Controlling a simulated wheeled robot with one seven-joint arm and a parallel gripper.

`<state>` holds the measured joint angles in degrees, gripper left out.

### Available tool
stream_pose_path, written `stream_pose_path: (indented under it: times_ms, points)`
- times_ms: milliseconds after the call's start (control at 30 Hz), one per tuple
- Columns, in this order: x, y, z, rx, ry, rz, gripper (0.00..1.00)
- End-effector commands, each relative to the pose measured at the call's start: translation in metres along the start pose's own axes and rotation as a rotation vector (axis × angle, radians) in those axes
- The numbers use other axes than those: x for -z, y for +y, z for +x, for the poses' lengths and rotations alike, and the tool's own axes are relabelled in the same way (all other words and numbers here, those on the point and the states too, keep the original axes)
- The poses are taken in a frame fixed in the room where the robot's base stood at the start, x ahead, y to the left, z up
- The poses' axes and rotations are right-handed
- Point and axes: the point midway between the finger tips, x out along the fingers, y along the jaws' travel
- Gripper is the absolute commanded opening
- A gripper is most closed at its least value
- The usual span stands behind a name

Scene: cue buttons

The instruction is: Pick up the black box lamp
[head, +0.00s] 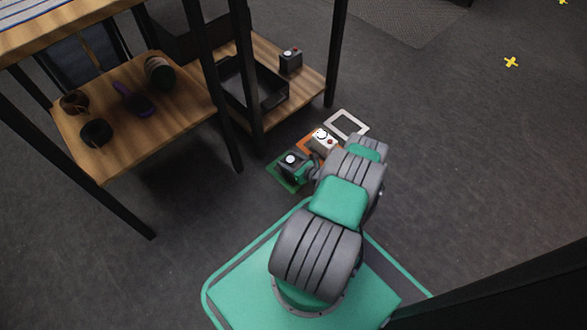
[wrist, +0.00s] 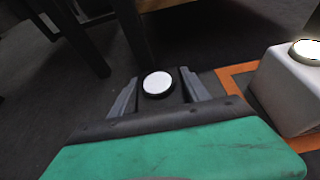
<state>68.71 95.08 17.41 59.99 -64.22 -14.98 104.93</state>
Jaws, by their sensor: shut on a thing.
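The black box lamp (head: 288,165) is a small dark box with a round white top, at the green floor mat (head: 280,180) in the head view. In the wrist view its white disc (wrist: 158,83) shows between the two fingers of my gripper (wrist: 159,76). My gripper is shut on the box, with one finger on each side. The box's lower part is hidden in the wrist view, and I cannot tell whether it touches the mat.
A white square frame (head: 366,129) lies beyond. A wooden shelf (head: 307,77) holds another dark box (head: 291,62) and a black tray (head: 268,101). Table legs stand left.

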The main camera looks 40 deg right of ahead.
Motion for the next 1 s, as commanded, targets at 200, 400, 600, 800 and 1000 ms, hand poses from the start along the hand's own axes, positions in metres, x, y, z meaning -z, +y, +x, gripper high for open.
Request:
stream_pose_path:
  times_ms: [200, 400, 600, 800, 1000]
  points:
    - [0.0, 0.0, 0.0, 0.0, 0.0, 0.0, 0.05]
    - [0.0, 0.0, 0.0, -0.001, 0.0, 0.0, 0.0]
    - [-0.001, 0.0, 0.0, 0.0, -0.002, -0.001, 0.0]
    - [-0.01, -0.001, -0.004, 0.0, -0.002, -0.001, 0.0]
    - [-0.042, -0.005, -0.025, 0.004, -0.003, 0.0, 0.0]
